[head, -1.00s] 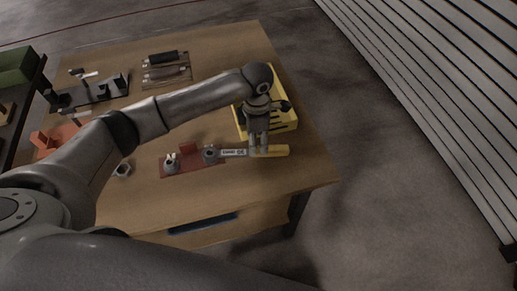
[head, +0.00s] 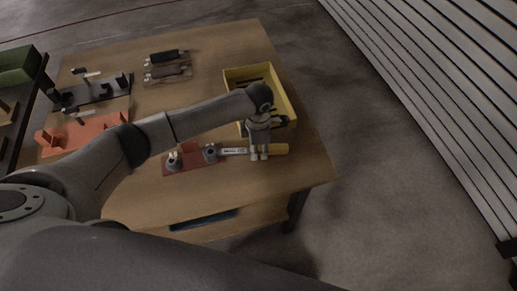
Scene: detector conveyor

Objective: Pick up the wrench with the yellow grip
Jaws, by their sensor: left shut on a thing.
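The wrench with the yellow grip (head: 280,149) lies lengthwise near the front right of the wooden table, its metal shank pointing left. Its ring end (head: 211,153) is at the red fixture (head: 190,166); I cannot tell whether it sits around a nut there or above it. My left gripper (head: 259,157) points down and is shut on the wrench, close to where shank and grip meet. My right gripper is not in view.
A yellow bin (head: 285,92) with dark items stands just behind the gripper. An orange fixture (head: 85,137), a dark fixture (head: 95,92) and a tray with dark-handled tools (head: 167,71) are at the left and back. The table's front right corner is clear.

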